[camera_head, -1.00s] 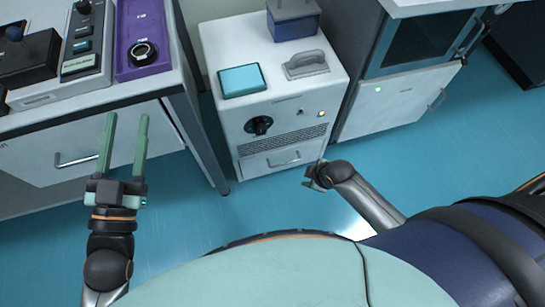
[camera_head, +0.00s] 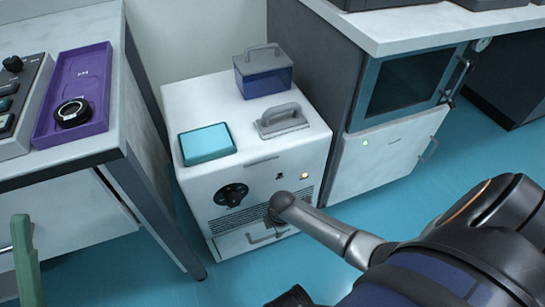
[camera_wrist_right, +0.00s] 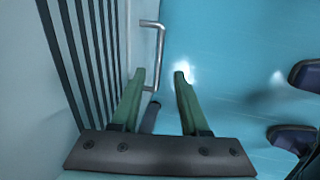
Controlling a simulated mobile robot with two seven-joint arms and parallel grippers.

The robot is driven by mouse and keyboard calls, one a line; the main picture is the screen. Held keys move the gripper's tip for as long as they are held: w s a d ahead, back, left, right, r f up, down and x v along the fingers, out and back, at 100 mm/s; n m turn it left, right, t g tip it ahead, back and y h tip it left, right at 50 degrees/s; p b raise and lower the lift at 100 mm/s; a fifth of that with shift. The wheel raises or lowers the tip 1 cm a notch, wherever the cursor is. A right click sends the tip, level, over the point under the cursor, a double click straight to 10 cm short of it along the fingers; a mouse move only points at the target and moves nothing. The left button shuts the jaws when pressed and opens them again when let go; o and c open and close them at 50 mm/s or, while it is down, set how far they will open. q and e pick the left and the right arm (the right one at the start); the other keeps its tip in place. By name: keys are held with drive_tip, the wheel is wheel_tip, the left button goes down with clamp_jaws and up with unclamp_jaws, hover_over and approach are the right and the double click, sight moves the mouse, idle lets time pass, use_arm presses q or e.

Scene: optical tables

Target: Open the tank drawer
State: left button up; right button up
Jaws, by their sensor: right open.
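The white machine (camera_head: 200,205) stands on the floor. Low on its front is the drawer (camera_head: 228,243), which looks flush, with a thin metal bar handle (camera_head: 264,237). In the right wrist view the handle (camera_wrist_right: 159,50) stands upright in the picture, just ahead of the gap between the fingertips and nearer the left one. My right gripper (camera_wrist_right: 160,76) is open with green fingers, not visibly gripping the handle. In the head view my right wrist hides the fingers. Of my left gripper, only one green finger (camera_head: 25,260) shows at the left edge.
The machine carries a blue tank (camera_head: 265,75), a grey handle block (camera_head: 282,120) and a teal pad (camera_head: 207,143). Its front has a black knob (camera_head: 231,194). A table (camera_head: 110,110) is close on the left and a cabinet (camera_head: 385,155) on the right. Floor in front is clear.

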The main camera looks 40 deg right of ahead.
sight(273, 235)
drive_tip(key=f+b, duration=0.1)
drive_tip(key=f, duration=0.1)
drive_tip(key=w+f+b, duration=0.1)
drive_tip(key=f+b, duration=0.1)
drive_tip(key=f, duration=0.1)
drive_tip(key=f+b, duration=0.2)
drive_tip(key=f, duration=0.1)
drive_tip(key=shift+w+d, duration=0.15)
drive_tip(key=shift+w, duration=0.2)
use_arm(q)
wheel_tip(273, 235, down, 7)
drive_tip(key=shift+w+d+r+m+g, duration=0.15)
drive_tip(key=shift+d+m+g, duration=0.15)
drive_tip(key=shift+d, duration=0.15)
use_arm(e)
clamp_jaws()
